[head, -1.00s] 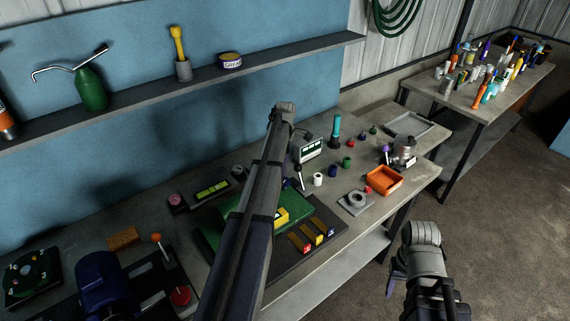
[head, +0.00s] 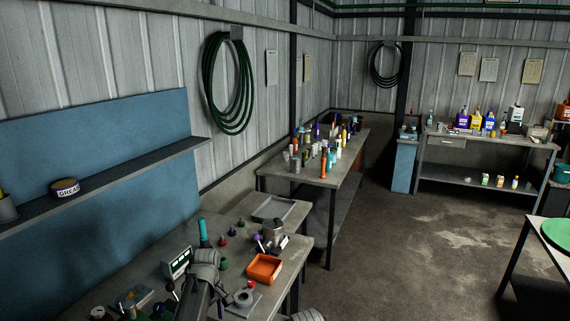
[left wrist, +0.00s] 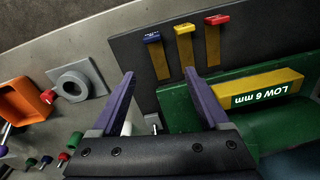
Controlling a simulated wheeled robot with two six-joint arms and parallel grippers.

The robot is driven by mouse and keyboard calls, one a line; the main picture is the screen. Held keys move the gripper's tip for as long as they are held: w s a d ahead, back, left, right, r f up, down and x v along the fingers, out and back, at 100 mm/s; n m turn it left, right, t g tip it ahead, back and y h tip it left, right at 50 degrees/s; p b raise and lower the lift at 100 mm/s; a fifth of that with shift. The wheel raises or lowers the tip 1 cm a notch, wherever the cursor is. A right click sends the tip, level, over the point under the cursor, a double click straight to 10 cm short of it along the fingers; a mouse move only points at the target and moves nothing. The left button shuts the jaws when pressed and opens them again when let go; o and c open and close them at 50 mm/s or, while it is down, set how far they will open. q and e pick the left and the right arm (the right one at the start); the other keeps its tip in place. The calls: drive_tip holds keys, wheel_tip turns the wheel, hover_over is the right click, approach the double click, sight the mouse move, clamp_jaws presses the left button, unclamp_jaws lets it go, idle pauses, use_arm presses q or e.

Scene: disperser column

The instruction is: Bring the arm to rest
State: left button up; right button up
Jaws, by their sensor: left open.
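A second bench (head: 345,160) carries many bottles. A blue shelf panel (head: 100,150) stands left.

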use_arm(q)
drive_tip(key=s+d+f+m+b, duration=0.2)
drive_tip(key=s+d+m, duration=0.5)
drive_tip(key=s+d, duration=0.1)
drive_tip(key=s+d+f+m+b, duration=0.2)
drive_tip(key=s+d+f+m, duration=0.1)
drive_tip(key=s+d+m, duration=0.5)
drive_tip(key=s, duration=0.3)
drive_tip(key=shift+d+y, duration=0.2)
drive_tip(key=shift+y, duration=0.2)
use_arm(e)
wheel_tip(320, 180, down, 5)
drive_tip(key=shift+f, duration=0.15)
use_arm(q)
drive_tip(key=shift+s+f, duration=0.1)
